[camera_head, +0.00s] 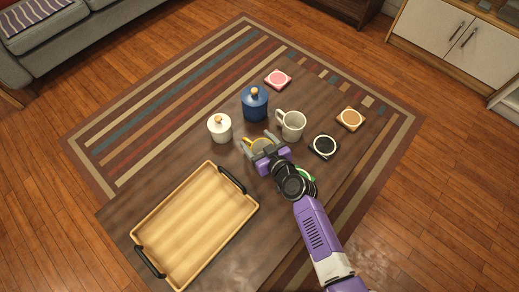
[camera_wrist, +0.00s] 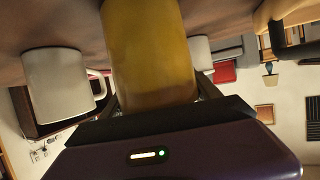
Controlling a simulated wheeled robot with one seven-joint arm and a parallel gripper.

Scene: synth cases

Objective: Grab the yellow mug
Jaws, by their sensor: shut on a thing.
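The yellow mug (camera_head: 262,143) is on the dark wooden table in the head view, mostly covered by my gripper. In the wrist view the yellow mug (camera_wrist: 148,55) fills the middle, between the fingers. My gripper (camera_head: 258,146) is shut on it, with a finger on either side. Whether the mug touches the table or is slightly raised, I cannot tell.
A white mug (camera_head: 291,125) stands close on the right. Coasters (camera_head: 324,146) lie to the right. A wooden tray (camera_head: 190,225) with black handles lies front left.

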